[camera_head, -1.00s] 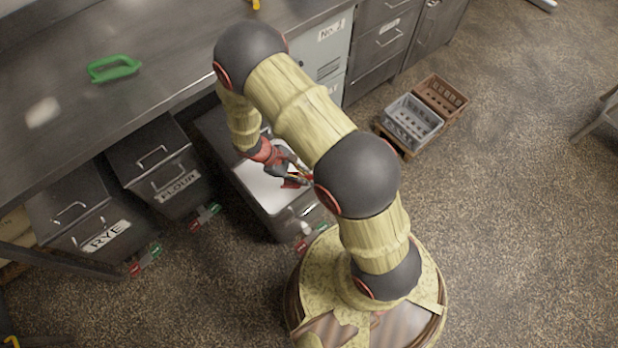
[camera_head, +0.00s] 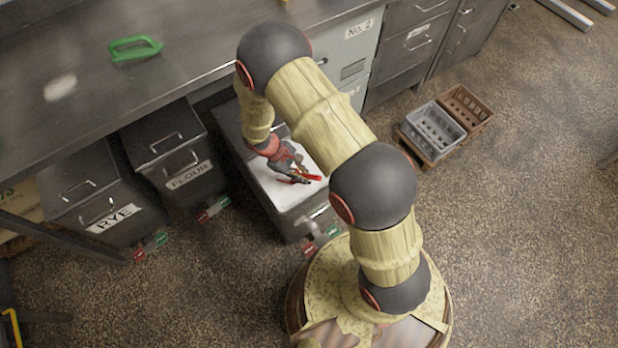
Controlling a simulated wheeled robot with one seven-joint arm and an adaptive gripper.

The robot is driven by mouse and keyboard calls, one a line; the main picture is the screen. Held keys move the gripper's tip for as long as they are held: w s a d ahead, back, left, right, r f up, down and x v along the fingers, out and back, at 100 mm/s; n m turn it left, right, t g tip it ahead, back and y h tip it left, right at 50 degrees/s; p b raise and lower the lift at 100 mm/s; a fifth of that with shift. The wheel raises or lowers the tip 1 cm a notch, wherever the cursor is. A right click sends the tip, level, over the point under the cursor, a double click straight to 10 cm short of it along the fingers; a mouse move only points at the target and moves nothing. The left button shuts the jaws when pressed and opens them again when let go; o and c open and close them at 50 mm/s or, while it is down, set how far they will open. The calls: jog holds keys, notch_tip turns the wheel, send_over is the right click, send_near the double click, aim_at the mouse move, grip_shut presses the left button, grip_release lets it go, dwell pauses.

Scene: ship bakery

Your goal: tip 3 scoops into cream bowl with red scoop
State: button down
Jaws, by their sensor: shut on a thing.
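My gripper (camera_head: 301,175) is shut on the red scoop (camera_head: 314,177), of which only a short red part shows. It is over the open bin (camera_head: 288,222), which holds white contents (camera_head: 285,192). I cannot tell whether the scoop touches the white contents or what it carries. No cream bowl can be made out in this view.
Lidded bins marked RYE (camera_head: 88,190) and FLOUR (camera_head: 165,145) stand to the left under the steel counter (camera_head: 210,50). A green handled object (camera_head: 135,48) lies on the counter. Grey (camera_head: 435,130) and brown (camera_head: 467,105) crates sit on the floor at right.

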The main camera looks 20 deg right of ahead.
jog(key=shift+s+d+f+t+y+b, duration=0.1)
jog(key=shift+s+d+t+y+b, duration=0.1)
jog(key=shift+t+y, duration=0.25)
jog(key=shift+s+d+t+y+b, duration=0.1)
jog(key=shift+s+t+y+b, duration=0.05)
jog(key=shift+t+y, duration=0.25)
jog(key=shift+s+d+r+t+y+b, duration=0.15)
jog(key=shift+s+d+r+t+y, duration=0.1)
jog(key=shift+s+d+r+t, duration=0.15)
jog(key=shift+s+d+r+t+y+b, duration=0.15)
jog(key=shift+s+r+t+y, duration=0.1)
jog(key=shift+r, duration=0.25)
jog(key=shift+t+y, duration=0.25)
jog(key=shift+t, duration=0.05)
jog(key=shift+s+d+r+p, duration=0.45)
jog(key=shift+r+p, duration=0.25)
jog(key=shift+r, duration=0.6)
jog(key=shift+s+d+r+p, duration=0.4)
jog(key=shift+s+r+p, duration=0.25)
jog(key=shift+r, duration=0.6)
jog(key=shift+s+d+r+p, duration=0.45)
jog(key=shift+r+p, duration=0.3)
jog(key=shift+r, duration=0.55)
